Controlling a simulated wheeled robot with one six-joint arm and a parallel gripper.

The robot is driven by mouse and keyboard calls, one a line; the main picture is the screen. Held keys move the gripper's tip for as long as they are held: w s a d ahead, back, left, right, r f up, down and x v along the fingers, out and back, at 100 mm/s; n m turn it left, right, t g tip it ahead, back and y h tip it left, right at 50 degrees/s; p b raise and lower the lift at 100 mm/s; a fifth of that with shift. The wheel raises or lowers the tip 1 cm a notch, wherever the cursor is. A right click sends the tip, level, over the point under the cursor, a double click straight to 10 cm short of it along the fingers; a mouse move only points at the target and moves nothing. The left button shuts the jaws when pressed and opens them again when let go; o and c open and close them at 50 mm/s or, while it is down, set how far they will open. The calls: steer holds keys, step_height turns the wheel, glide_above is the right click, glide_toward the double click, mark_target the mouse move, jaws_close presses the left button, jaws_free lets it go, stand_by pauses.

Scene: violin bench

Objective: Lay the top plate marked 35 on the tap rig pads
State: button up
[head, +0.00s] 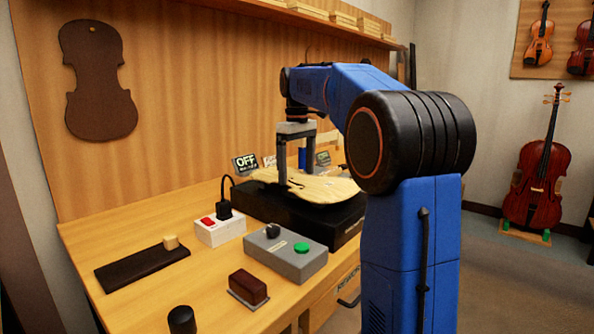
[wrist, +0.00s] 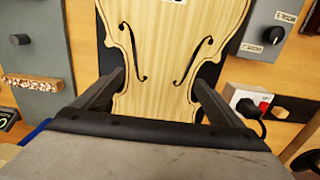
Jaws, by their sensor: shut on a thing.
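A pale wooden top plate (head: 325,189) with f-holes lies level over a long black base (head: 292,212) on the bench. My gripper (head: 296,168) points down and is shut across the plate's narrow waist. In the wrist view the fingers (wrist: 157,88) stand on either side of the plate (wrist: 155,70), and dark surface shows beyond its edges. A white label is cut off at the top of that view, so its number cannot be read. The pads are hidden under the plate, and I cannot tell whether the plate touches them.
A grey control box (head: 286,256) with a knob and green button stands in front of the base. A white socket box (head: 220,229) with a red switch, a dark board (head: 142,268), a brown block (head: 248,288) and a black cylinder (head: 182,319) are nearby. An OFF display (head: 245,163) stands behind.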

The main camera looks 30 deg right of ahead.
mark_target(297, 176)
steer(key=shift+f, duration=0.1)
steer(key=o, duration=0.9)
step_height(297, 176, up, 12)
stand_by(0.6)
